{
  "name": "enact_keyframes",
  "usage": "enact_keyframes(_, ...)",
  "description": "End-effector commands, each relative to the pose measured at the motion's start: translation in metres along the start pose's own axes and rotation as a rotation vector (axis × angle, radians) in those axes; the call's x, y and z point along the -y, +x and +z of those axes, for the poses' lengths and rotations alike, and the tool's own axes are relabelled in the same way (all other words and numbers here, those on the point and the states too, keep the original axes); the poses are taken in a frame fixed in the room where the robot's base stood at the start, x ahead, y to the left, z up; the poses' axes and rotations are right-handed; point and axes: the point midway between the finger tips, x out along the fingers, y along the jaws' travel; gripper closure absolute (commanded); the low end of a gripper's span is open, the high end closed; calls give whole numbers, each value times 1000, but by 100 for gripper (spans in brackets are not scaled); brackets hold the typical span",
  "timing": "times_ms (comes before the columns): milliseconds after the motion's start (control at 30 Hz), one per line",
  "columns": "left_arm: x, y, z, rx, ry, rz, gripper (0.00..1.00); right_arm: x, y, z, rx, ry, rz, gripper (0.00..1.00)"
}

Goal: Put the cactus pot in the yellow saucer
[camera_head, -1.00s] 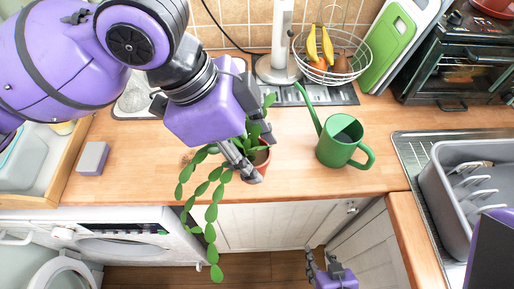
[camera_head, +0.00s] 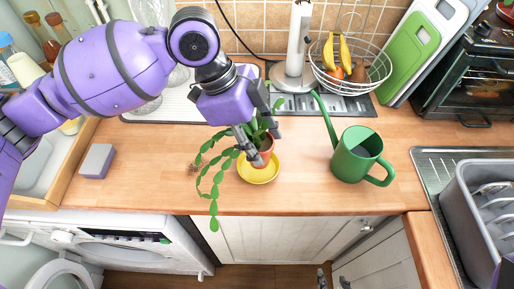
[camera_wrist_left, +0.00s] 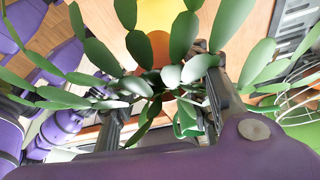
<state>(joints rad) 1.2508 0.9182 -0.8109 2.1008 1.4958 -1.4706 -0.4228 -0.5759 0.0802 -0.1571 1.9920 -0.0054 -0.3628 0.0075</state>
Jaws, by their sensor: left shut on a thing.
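The cactus pot (camera_head: 267,152) is a small terracotta pot with a green cactus whose long segmented stems trail to the left. My left gripper (camera_head: 262,154) is shut on the pot from above. The yellow saucer (camera_head: 258,177) lies on the wooden counter directly under the pot in the head view. The pot looks upright over the saucer's back part; I cannot tell whether it touches it. In the left wrist view, cactus leaves hide most of the pot, with the yellow saucer (camera_wrist_left: 165,14) beyond. My right gripper (camera_head: 332,279) barely shows at the bottom edge, its tips apart.
A green watering can (camera_head: 352,158) stands right of the saucer. A wire fruit basket (camera_head: 352,75) and a paper-towel holder (camera_head: 297,50) stand behind. A grey sponge (camera_head: 97,160) lies left. The counter's front edge is close in front of the saucer.

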Motion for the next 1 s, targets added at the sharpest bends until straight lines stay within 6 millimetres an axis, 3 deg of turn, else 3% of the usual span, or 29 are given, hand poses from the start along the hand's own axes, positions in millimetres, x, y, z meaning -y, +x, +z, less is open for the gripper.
enact_keyframes(167, 8, 8, 6, -1, -1, -2, 93, 2, 1, -3, -6, 7, 0, 60)
enact_keyframes(367, 9, 34, 18, -1, 0, -1, 93, 2, 3, 0, -1, 6, 0, 60)
enact_keyframes(767, 10, 38, 20, 0, 1, -4, 93, 1, 2, 3, 5, 0, -1, 60)
enact_keyframes(800, 10, 39, 20, 1, 1, -4, 53, 1, 3, 4, 6, -1, -1, 60)
enact_keyframes(900, 9, 39, 20, 1, 1, -3, 40, 0, 3, 4, 7, -1, -1, 60)
enact_keyframes(1000, 9, 39, 20, 1, 1, -3, 38, 0, 3, 4, 7, -1, -1, 60)
